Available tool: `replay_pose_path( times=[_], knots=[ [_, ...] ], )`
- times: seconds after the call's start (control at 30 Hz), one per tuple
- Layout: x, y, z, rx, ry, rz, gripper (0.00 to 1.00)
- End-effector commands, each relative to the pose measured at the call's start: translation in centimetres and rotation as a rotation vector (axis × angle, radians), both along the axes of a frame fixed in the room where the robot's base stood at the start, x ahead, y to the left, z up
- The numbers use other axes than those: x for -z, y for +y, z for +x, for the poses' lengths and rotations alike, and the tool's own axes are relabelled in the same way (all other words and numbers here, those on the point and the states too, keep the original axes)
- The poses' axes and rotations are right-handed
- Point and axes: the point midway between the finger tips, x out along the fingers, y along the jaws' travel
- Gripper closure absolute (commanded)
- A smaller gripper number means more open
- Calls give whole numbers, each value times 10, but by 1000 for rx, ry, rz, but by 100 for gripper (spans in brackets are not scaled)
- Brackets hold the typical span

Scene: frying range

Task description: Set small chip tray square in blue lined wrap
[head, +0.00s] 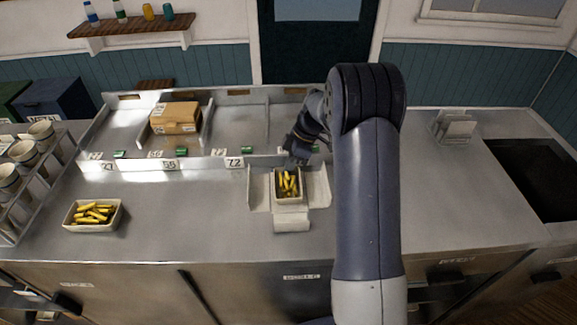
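A small chip tray (278,193) full of yellow chips sits on the middle of an opened pale wrap (292,222) on the steel counter. The wrap's flaps lie out to the left, right and front; its blue lines cannot be made out at this size. The tray looks upright and roughly in line with the wrap. My gripper (293,161) is at the tray's far edge, pointing down. Its fingers are small and dark, so I cannot tell whether they are open, shut or touching the tray. My arm stands to the right of the wrap.
A wider chip tray (94,227) stands at the counter's left. Behind is a divided steel rack with number cards (234,162) and a cardboard box (175,117). Cups (41,131) stand far left, a small holder (456,128) back right. Counter between wider tray and wrap is clear.

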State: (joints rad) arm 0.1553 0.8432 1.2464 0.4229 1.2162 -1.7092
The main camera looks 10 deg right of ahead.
Motion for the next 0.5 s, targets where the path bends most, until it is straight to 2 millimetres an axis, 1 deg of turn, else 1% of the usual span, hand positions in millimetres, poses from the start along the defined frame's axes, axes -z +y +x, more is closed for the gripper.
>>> replay_pose_path(
  times=[0.03,0.1,0.17,0.37,0.5],
  knots=[
    [3,0,0,0,0,0,100],
    [1,0,0,0,0,0,93],
    [1,0,0,0,0,0,89],
    [1,0,0,0,0,0,89],
    [-4,-1,0,0,-1,0,89]
  ],
)
